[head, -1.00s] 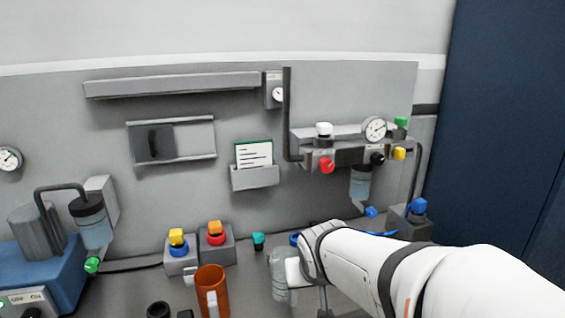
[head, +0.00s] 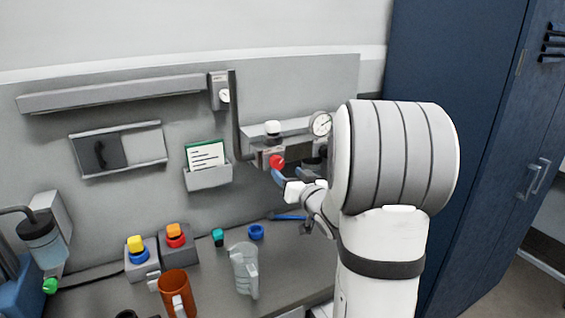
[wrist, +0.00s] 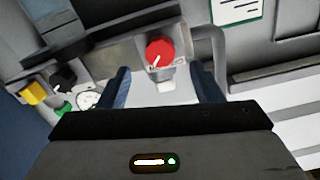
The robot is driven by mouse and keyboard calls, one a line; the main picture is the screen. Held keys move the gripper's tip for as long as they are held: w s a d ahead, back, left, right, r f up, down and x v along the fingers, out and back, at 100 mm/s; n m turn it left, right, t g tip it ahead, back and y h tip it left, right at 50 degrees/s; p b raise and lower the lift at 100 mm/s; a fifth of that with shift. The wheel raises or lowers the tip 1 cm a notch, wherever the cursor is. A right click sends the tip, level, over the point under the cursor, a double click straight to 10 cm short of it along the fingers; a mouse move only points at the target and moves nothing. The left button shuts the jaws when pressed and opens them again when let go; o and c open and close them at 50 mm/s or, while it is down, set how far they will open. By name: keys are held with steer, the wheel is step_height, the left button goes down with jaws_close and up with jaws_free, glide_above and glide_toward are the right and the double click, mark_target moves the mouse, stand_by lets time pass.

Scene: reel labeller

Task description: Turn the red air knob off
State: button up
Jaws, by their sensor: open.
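The red air knob (head: 277,162) sits on the front of the grey regulator unit on the back panel. In the wrist view the red knob (wrist: 160,52) shows a pale pointer line and a partly readable label below it. My gripper (head: 284,178) is just below and in front of the knob in the head view. I cannot tell whether a finger touches the knob.
A black knob (wrist: 64,79), a yellow knob (wrist: 35,92) and a gauge (head: 320,124) are on the same unit. A card holder (head: 208,177) hangs to the left. A clear jug (head: 244,270) and an orange mug (head: 175,291) stand on the bench below.

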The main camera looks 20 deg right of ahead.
mark_target(278, 164)
steer(key=w+p, duration=0.1)
steer(key=w, duration=0.5)
steer(key=shift+w+a+p, duration=0.1)
steer(key=shift+w+p, duration=0.05)
steer(key=shift+p, duration=0.15)
